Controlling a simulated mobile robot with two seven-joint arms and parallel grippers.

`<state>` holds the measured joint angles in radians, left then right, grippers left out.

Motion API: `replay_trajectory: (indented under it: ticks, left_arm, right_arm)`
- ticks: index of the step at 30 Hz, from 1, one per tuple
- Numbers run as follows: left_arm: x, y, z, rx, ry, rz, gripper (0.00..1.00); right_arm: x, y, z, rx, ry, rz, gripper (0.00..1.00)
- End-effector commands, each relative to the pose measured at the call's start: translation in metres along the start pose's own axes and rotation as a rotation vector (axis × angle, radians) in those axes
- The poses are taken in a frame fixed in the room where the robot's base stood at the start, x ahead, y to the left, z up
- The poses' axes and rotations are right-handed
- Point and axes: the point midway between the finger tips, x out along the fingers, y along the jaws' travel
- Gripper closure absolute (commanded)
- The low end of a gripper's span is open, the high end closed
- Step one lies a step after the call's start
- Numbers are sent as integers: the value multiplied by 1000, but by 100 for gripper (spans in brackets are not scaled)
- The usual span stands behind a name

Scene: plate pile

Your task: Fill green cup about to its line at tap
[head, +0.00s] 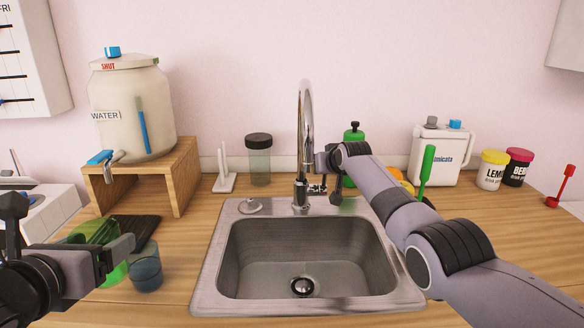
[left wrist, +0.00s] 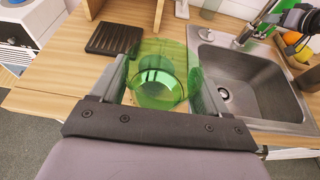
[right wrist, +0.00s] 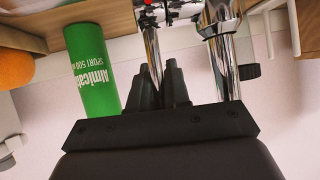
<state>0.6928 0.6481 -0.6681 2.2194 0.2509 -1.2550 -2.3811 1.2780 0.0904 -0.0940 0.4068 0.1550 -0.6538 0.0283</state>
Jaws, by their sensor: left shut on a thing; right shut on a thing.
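The green see-through cup (head: 90,235) is in my left gripper (head: 128,250), at the left of the sink. In the left wrist view the cup (left wrist: 160,75) sits between the two fingers of my left gripper (left wrist: 160,90). I cannot make out its line or any water in it. The chrome tap (head: 304,120) stands behind the sink (head: 208,255); no stream shows. My right gripper (head: 322,165) is at the tap. In the right wrist view its fingers (right wrist: 166,85) are closed on a thin chrome part that looks like the tap's lever, mostly hidden.
A blue glass (head: 146,274) stands close to the left gripper. A water dispenser (head: 130,125) on a wooden stand (head: 160,175) is at the left, with a dark slatted tray (head: 146,226) by it. A green bottle (right wrist: 92,75) stands near the right gripper. The sink bowl is empty.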

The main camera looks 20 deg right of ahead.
Motion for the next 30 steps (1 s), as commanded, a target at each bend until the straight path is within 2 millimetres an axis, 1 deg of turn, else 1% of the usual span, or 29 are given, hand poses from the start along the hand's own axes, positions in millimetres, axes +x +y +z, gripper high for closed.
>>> replay_trajectory:
  ticks: [18,19,20,30]
  left_arm:
    - [0,0,0,0,-2,0,55]
    - [0,0,0,0,-2,0,55]
    - [0,0,0,0,-2,0,55]
    - [0,0,0,0,-2,0,55]
  right_arm:
    - [0,0,1,5,-22,-1,100]
    - [0,0,1,5,-22,-1,74]
    - [0,0,1,5,-22,-1,64]
    - [0,0,0,4,-20,-1,63]
